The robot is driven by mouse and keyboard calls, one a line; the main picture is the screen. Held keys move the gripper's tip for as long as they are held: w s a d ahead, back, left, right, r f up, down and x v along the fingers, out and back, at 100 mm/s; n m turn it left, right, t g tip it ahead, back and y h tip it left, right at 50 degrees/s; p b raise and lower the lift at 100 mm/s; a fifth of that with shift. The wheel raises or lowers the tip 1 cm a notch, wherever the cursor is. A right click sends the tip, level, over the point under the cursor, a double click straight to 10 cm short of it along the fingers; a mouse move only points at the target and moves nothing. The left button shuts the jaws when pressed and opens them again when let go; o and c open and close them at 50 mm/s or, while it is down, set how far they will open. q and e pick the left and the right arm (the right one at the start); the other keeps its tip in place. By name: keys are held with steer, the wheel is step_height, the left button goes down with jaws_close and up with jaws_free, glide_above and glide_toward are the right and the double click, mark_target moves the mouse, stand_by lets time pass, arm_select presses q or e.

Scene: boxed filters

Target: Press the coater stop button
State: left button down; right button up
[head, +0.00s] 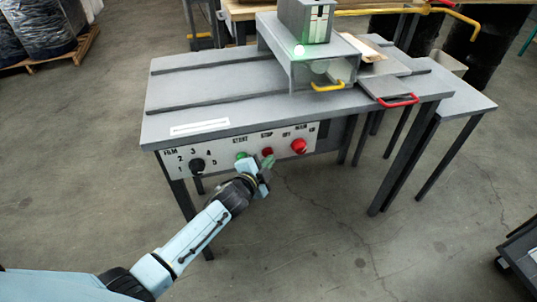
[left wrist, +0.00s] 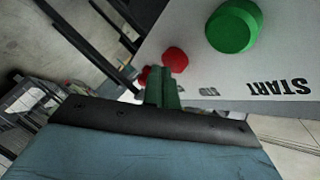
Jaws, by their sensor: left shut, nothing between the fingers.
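The coater's front panel (head: 222,149) carries the small red stop button (head: 267,152) under the word STOP. A green START button (head: 240,156) is left of it. My left gripper (head: 267,165) is shut and empty, its fingertips just in front of and below the stop button. In the left wrist view the shut green fingers (left wrist: 161,85) point towards the panel, with their tips beside the red stop button (left wrist: 175,60); I cannot tell whether they touch it. The green button (left wrist: 233,27) is to the upper right there. My right gripper is not in view.
A larger red knob (head: 298,146) is right of the stop button, and a black dial (head: 197,164) is at the panel's left. The grey coater table (head: 215,100) bears a housing with a lit green lamp (head: 299,51). Open floor lies in front.

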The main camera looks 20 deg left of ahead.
arm_select(q)
steer(key=shift+w+a, duration=0.25)
steer(key=shift+w, duration=0.1)
stand_by(0.6)
steer(key=shift+s+d, duration=0.1)
steer(key=shift+s+d+p, duration=0.3)
steer(key=shift+s+d, duration=0.1)
steer(key=shift+s, duration=0.3)
steer(key=s+d, duration=0.1)
steer(key=s, duration=0.1)
steer(key=s+d+p, duration=0.1)
steer(key=s+d, duration=0.1)
stand_by(0.3)
steer(key=shift+a, duration=0.1)
stand_by(0.5)
